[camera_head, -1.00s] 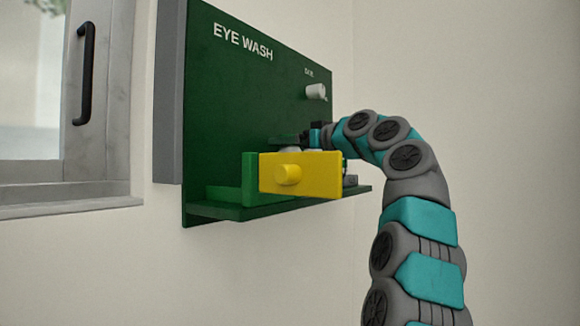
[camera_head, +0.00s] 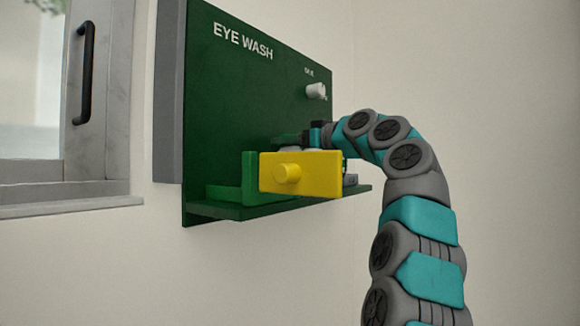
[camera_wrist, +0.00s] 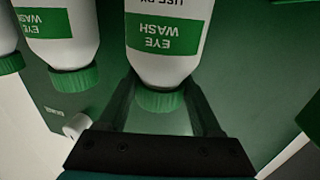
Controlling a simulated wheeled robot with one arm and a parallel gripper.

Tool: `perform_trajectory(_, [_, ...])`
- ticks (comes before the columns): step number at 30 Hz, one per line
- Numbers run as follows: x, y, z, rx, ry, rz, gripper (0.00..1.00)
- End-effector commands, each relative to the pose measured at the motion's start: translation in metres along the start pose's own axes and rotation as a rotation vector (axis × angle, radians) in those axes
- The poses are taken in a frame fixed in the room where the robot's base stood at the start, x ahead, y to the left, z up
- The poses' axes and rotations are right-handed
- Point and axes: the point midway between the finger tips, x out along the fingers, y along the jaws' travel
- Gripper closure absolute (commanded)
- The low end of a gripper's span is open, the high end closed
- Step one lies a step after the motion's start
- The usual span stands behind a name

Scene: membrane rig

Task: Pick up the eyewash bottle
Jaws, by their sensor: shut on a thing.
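A white eyewash bottle (camera_wrist: 165,62) with a green label and green cap is at the top centre of the wrist view, where it appears upside down. My gripper (camera_wrist: 160,97) is shut on this bottle at its cap end, with one dark finger on each side. In the head view my gripper (camera_head: 290,138) reaches in from the right, just above the yellow front bar (camera_head: 318,176). The bottle's body is hidden behind that bar in the head view.
Two more eyewash bottles (camera_wrist: 62,40) stand to the left in the wrist view. The green EYE WASH board (camera_head: 235,90) has a ledge (camera_head: 225,210) and a white knob (camera_head: 316,91). A window with a black handle (camera_head: 85,75) is at left.

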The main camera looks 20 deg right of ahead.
Motion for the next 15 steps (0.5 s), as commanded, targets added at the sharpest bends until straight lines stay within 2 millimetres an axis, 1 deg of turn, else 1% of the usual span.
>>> perform_trajectory(9, [0.0, -0.0001, -0.0007, 0.0, 0.0, 0.0, 1.0])
perform_trajectory(15, [0.0003, 0.0003, -0.0065, 0.0, 0.0, 0.0, 1.0])
